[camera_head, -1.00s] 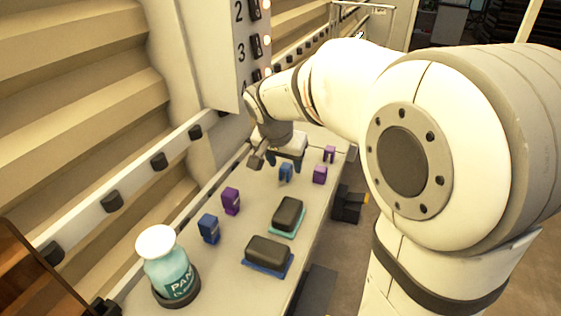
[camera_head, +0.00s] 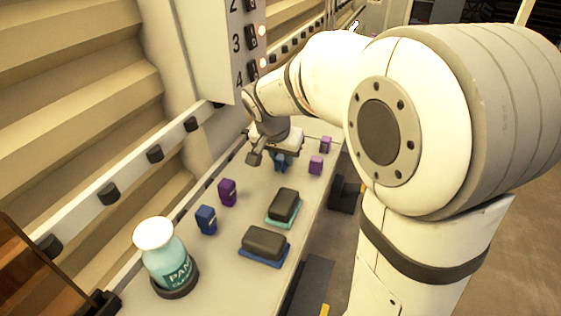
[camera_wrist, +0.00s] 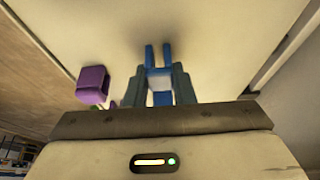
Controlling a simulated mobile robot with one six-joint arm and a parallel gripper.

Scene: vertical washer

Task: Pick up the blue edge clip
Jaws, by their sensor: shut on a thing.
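The blue edge clip (camera_wrist: 159,79) is between the two fingers of my gripper (camera_wrist: 159,88) in the wrist view. Its two prongs point away from the gripper, and the fingers are shut on its sides. In the head view the clip (camera_head: 280,164) shows just below my gripper (camera_head: 281,157), at the far part of the white worktop (camera_head: 180,245). I cannot tell whether the clip touches the worktop.
A purple block (camera_head: 316,165) and a purple clip (camera_head: 325,144) stand right of my gripper. Nearer are another blue block (camera_head: 206,219), a purple block (camera_head: 227,192), two dark pads (camera_head: 284,205) (camera_head: 265,243) and a bottle (camera_head: 167,262). A switch panel (camera_head: 240,45) rises behind.

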